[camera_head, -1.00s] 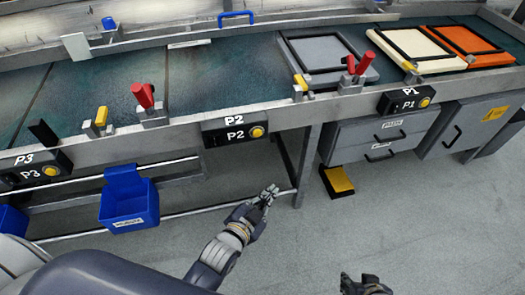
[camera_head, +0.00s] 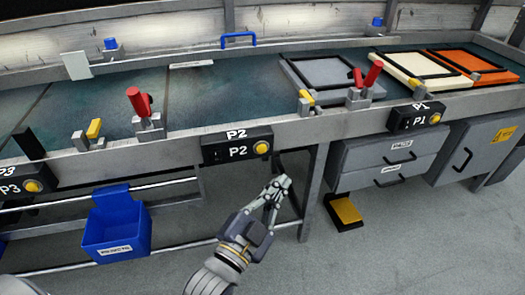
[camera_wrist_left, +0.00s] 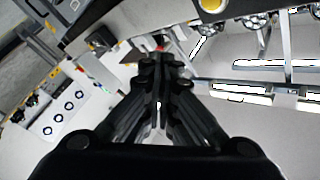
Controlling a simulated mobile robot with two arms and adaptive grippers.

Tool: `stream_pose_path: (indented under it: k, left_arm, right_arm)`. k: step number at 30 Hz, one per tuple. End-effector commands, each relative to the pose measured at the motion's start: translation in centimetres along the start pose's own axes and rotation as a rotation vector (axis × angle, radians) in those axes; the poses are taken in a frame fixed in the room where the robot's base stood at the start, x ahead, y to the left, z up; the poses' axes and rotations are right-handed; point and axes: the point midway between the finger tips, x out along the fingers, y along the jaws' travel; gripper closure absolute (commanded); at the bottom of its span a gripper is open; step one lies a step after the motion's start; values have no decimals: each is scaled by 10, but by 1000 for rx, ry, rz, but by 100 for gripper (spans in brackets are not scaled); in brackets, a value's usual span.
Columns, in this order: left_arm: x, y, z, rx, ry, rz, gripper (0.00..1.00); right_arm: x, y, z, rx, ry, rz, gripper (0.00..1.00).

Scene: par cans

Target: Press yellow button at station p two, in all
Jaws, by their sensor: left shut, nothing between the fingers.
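The P2 station box (camera_head: 237,145) is a black panel on the front rail of the bench. Its round yellow button (camera_head: 262,148) sits on the right side of the box. My left gripper (camera_head: 281,184) is shut and empty, in front of the bench, below and slightly right of the button and apart from it. In the left wrist view the closed fingers (camera_wrist_left: 160,65) point forward, and a yellow button (camera_wrist_left: 211,4) shows at the top edge, right of the fingertips. My right gripper is not in the current views.
The P3 box (camera_head: 27,182) is at the left and the P1 box (camera_head: 416,117) at the right, each with a yellow button. A blue bin (camera_head: 117,228) hangs below the rail. A red-handled clamp (camera_head: 142,108) stands above. Drawers (camera_head: 385,160) are at the right.

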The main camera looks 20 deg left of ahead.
Motion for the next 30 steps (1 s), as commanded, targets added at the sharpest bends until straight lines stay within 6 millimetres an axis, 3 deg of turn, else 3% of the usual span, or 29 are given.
stream_pose_path:
  k: [8, 17, 24, 30]
  left_arm:
    - [14, -9, 10, 3, 2, 0, 100]
    - [43, -31, 32, 3, 2, -1, 100]
    - [57, -42, 41, 1, 1, 1, 100]
    - [61, -44, 45, 0, -1, 1, 100]
  right_arm:
    - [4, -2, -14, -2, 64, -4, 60]
    - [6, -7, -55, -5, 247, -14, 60]
    - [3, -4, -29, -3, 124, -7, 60]
    - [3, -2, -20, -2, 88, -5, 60]
